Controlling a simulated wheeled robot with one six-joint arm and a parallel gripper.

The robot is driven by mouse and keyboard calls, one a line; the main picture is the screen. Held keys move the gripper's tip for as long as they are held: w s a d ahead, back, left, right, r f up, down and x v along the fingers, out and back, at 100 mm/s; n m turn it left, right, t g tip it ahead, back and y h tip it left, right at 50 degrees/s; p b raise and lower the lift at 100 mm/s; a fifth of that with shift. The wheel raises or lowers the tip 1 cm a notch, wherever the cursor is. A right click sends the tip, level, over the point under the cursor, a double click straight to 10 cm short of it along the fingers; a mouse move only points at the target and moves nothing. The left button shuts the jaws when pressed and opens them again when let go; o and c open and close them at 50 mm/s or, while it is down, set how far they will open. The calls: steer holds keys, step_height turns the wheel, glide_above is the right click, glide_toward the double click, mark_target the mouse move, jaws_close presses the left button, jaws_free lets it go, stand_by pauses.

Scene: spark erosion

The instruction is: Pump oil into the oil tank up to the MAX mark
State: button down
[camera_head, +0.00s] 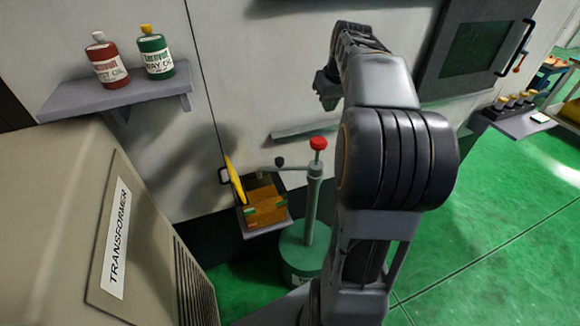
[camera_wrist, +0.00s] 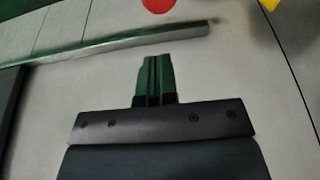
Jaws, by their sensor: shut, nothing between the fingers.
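A green pump-like column (camera_head: 312,215) with a red knob (camera_head: 318,143) on top rises from a round green base (camera_head: 303,255) on the floor. To its left, an orange-brown box (camera_head: 265,206) with a raised yellow flap (camera_head: 235,180) sits on a small shelf; I cannot tell whether it is the oil tank. No MAX mark is readable. The wrist view shows my gripper (camera_wrist: 154,78) shut and empty in front of a pale panel. Part of a red round thing (camera_wrist: 158,4), probably the knob, shows at that view's top edge. In the head view my arm hides the area right of the column.
A red oil bottle (camera_head: 106,62) and a green one (camera_head: 155,55) stand on a wall shelf (camera_head: 115,96). A transformer cabinet (camera_head: 150,235) fills the lower left. A metal ledge (camera_head: 303,130) juts from the machine wall. Green floor (camera_head: 490,215) is open at right.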

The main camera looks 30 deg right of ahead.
steer(key=shift+a+r, duration=0.1)
steer(key=shift+r, duration=0.75)
steer(key=p, duration=0.1)
glide_toward(320, 143)
steer(key=w+f, duration=0.2)
steer(key=f, duration=0.1)
steer(key=w+f, duration=0.1)
steer(key=shift+w+d+f, duration=0.3)
steer(key=shift+w+f, duration=0.1)
steer(key=shift+f, duration=0.85)
step_height(320, 143, down, 5)
steer(key=b, duration=0.4)
steer(key=shift+f, duration=0.25)
steer(key=shift+s+r, duration=0.1)
